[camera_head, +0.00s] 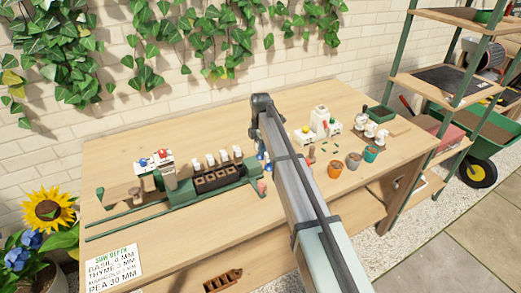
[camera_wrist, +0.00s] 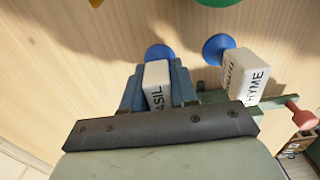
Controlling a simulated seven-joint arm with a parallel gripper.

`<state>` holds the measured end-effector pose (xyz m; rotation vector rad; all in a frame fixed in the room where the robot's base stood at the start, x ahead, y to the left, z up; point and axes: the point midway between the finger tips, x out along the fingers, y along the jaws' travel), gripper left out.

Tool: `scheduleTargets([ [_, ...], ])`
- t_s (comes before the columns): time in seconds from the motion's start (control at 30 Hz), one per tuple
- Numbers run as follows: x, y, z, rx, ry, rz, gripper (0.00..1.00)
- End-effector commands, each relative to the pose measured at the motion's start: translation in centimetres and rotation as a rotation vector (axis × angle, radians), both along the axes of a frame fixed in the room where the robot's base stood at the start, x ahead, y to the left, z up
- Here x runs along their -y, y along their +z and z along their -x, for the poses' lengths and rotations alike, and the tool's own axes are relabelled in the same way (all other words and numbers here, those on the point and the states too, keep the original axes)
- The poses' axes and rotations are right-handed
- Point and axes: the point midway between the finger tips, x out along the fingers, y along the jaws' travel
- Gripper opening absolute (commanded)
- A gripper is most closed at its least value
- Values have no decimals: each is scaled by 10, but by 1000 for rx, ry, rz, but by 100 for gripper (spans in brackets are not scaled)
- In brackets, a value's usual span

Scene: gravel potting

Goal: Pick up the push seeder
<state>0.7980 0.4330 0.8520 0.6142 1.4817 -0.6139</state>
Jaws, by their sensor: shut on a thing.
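In the wrist view, a white block-shaped push seeder (camera_wrist: 157,85) marked with letters reading "ASIL" sits between the two blue-grey fingers of my gripper (camera_wrist: 156,72). The fingers are shut on its sides. A round blue end (camera_wrist: 158,52) shows beyond the block.
On the wooden table (camera_head: 130,215), a green rail fixture (camera_head: 150,204) with a dark block tray (camera_head: 218,177) lies left of my arm. Small pots, including an orange one (camera_head: 335,169), stand to the right. A sowing-depth card (camera_head: 113,268) is at the front left. A shelf rack stands beyond the right edge.

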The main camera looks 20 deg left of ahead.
Motion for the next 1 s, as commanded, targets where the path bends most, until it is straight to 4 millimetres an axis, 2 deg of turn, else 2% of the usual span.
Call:
scheduleTargets([
  [0.37,0,4,0,0,0,0,0],
  [0.47,0,15,0,1,0,-1,0],
  [0.8,0,72,-1,1,0,-1,0],
  [1.0,0,94,0,0,0,0,0],
])
